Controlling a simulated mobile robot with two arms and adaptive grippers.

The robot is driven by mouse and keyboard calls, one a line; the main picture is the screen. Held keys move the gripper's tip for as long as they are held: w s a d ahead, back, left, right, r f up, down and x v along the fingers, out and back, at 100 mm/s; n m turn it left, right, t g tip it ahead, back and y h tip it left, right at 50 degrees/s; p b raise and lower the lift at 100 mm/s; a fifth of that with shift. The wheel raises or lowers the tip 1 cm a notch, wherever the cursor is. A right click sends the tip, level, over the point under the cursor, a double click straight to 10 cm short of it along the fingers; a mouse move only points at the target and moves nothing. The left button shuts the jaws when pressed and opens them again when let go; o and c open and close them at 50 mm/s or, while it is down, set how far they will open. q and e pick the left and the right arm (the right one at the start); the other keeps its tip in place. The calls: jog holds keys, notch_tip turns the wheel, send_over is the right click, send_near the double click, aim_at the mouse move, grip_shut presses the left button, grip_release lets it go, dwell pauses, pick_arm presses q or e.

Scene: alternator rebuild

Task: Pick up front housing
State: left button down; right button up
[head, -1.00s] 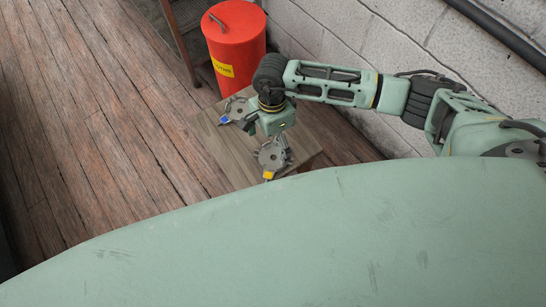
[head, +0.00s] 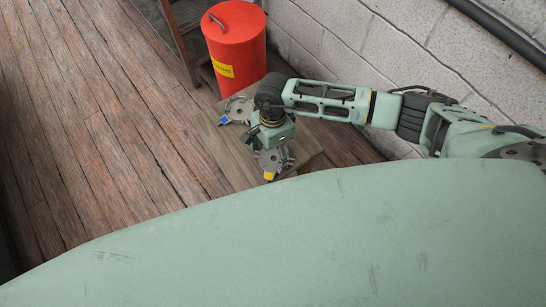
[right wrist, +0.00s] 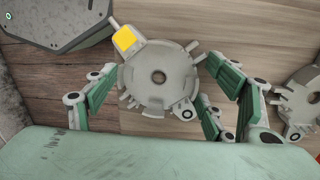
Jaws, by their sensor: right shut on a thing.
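A grey metal housing with a yellow tag (head: 270,163) is at the near part of a small wooden table (head: 234,167). It also shows in the right wrist view (right wrist: 150,88), with a round centre hole and several lugs. My right gripper (head: 274,153) is over it, and in the right wrist view its green fingers (right wrist: 163,70) are shut on opposite sides of the rim. I cannot tell whether the housing touches the table. A second, similar housing with a blue tag (head: 237,109) lies farther back on the table. My left gripper is not in view.
A red bin with a yellow label (head: 234,48) stands just behind the table. A pale block wall (head: 400,40) is behind and to the right. The plank floor (head: 90,130) on the left is clear.

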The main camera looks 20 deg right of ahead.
jog(key=shift+s+f, duration=0.1)
jog(key=shift+s, duration=0.05)
jog(key=c, duration=1.1)
